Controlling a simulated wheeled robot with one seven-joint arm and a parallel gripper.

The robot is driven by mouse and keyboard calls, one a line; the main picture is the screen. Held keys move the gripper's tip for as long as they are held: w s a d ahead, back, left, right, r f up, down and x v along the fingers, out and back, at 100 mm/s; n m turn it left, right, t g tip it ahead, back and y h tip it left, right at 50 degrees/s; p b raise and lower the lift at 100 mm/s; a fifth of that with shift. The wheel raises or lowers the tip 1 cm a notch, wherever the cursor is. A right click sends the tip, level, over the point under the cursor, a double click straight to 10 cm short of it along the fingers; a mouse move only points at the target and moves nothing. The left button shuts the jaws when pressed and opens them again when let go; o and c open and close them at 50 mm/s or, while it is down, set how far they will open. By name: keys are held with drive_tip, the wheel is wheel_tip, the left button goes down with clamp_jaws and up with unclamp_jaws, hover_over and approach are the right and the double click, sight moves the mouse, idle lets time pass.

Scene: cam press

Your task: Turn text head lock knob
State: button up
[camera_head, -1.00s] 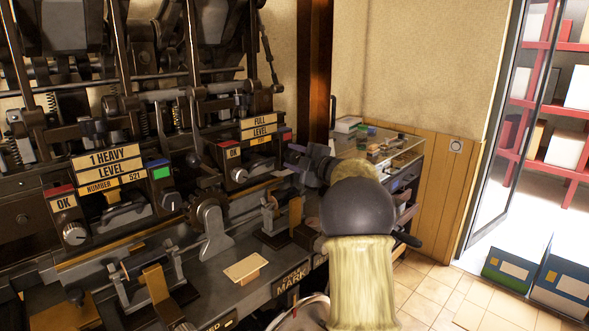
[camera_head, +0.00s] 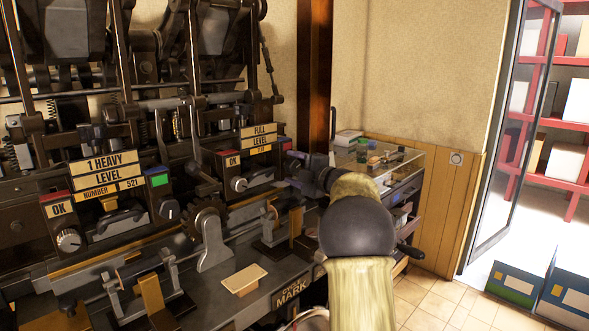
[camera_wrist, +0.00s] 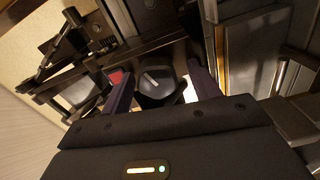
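A dark round knob (camera_wrist: 155,86) with a pale pointer line shows in the wrist view. My gripper (camera_wrist: 160,90) has its two dark purple fingers spread, one on each side of the knob. Whether they touch it I cannot tell. In the head view my gripper (camera_head: 292,178) is at the right end of the FULL LEVEL panel (camera_head: 258,136), and my arm and gripper hide the knob there. Other knobs with pointers show on the panels: one by the FULL LEVEL panel's left end (camera_head: 238,184), and two on the 1 HEAVY LEVEL panel (camera_head: 102,163).
The dark press frame and levers rise behind the panels. A cream block (camera_head: 244,278) lies on the grey bench. A glass-topped cabinet (camera_head: 405,170) stands beyond my arm. The tiled floor on the right is open, with boxes (camera_head: 565,285) by the doorway.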

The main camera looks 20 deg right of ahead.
drive_tip(key=b+v, duration=0.2)
drive_tip(key=v, duration=1.5)
drive_tip(key=shift+s, duration=0.2)
drive_tip(key=shift+d+r, duration=0.1)
